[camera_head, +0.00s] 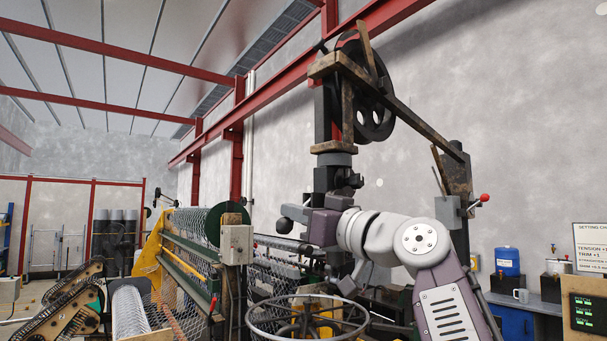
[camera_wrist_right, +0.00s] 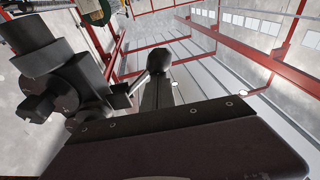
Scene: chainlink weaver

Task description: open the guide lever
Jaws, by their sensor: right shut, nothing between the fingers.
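A lever with a black ball knob (camera_head: 284,225) sticks out to the left of the dark upright machine head (camera_head: 334,178); I take it as the guide lever. My right gripper (camera_head: 300,214) is beside the knob, in front of the machine head. In the right wrist view its dark fingers (camera_wrist_right: 158,95) are together and empty. The black knob (camera_wrist_right: 158,58) shows just past the fingertips there, with its thin rod running left to the machine head (camera_wrist_right: 60,85). I cannot tell whether fingers and knob touch. My left gripper is out of view.
A round metal ring frame (camera_head: 253,325) stands below the gripper. A big black wheel (camera_head: 372,115) and a slanted beam are above. A red-knobbed lever (camera_head: 484,198) sits on a grey box at right. Wire mesh machinery (camera_head: 190,260) fills the left.

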